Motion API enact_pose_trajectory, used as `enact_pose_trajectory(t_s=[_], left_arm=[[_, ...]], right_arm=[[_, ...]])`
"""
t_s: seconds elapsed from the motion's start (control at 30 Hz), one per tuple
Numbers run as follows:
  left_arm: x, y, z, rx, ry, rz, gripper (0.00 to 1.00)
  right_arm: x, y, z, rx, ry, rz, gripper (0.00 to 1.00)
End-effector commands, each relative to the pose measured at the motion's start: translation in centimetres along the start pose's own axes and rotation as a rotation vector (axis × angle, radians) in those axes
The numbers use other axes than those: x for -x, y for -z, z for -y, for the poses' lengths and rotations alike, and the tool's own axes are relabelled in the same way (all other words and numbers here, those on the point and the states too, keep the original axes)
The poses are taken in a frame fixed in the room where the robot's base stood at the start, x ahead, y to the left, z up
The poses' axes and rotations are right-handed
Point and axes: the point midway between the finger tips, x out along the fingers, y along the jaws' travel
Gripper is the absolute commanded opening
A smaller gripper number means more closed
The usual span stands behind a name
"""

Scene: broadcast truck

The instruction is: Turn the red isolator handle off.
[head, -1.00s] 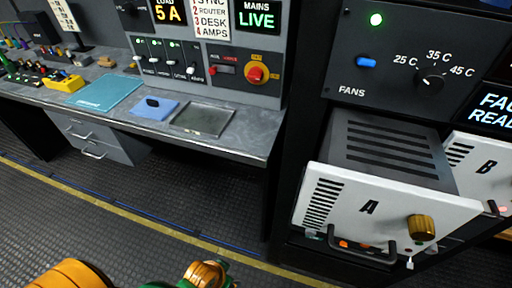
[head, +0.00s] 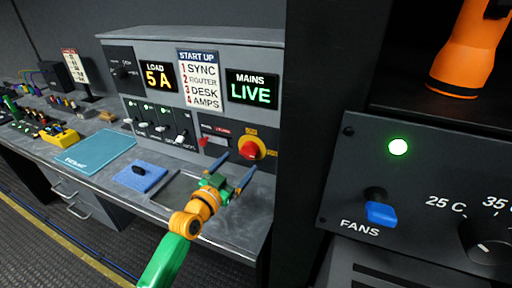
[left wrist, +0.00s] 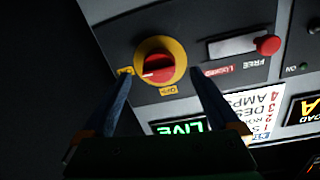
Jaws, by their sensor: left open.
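The red isolator handle (head: 249,149) is a round knob on a yellow disc, on the right of the grey power panel. It also shows in the left wrist view (left wrist: 158,68), with on and off labels around the disc. My left gripper (head: 232,172) is open in front of the panel, just below and in front of the handle. In the left wrist view my left gripper's two blue fingers (left wrist: 157,98) point at the panel with the knob between and beyond their tips, and nothing is held. Whether a finger touches the disc is unclear. My right gripper is not in view.
A red-knobbed slide (left wrist: 267,45), labelled locked and free, sits beside the isolator. The mains display (head: 252,90) reads LIVE. A blue pad (head: 140,178) and a grey tray (head: 175,192) lie on the desk. A black rack with the fans panel (head: 420,200) stands close at right.

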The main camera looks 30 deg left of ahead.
Motion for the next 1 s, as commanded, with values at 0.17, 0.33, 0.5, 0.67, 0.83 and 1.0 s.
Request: enact_pose_trajectory(t_s=[0.17,0.33,0.5,0.67,0.83,1.0], left_arm=[[-3.3,0.0,0.0,0.001,0.0,-0.001,0.95],[-5.7,-0.1,-0.1,0.001,-0.002,0.001,0.95],[-6.6,-0.1,-0.1,0.0,-0.001,0.001,0.95],[-6.7,-0.1,-0.1,0.0,-0.002,0.002,0.95],[-6.6,-0.1,-0.1,0.0,-0.002,0.002,0.68],[-6.6,-0.1,-0.1,0.0,-0.002,0.002,0.22]], right_arm=[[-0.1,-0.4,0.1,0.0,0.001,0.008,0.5],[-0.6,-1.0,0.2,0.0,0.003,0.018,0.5],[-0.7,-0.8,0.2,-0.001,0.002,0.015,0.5],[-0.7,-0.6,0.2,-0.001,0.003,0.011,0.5],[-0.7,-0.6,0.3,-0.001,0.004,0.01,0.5],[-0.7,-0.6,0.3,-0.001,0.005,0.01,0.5]])
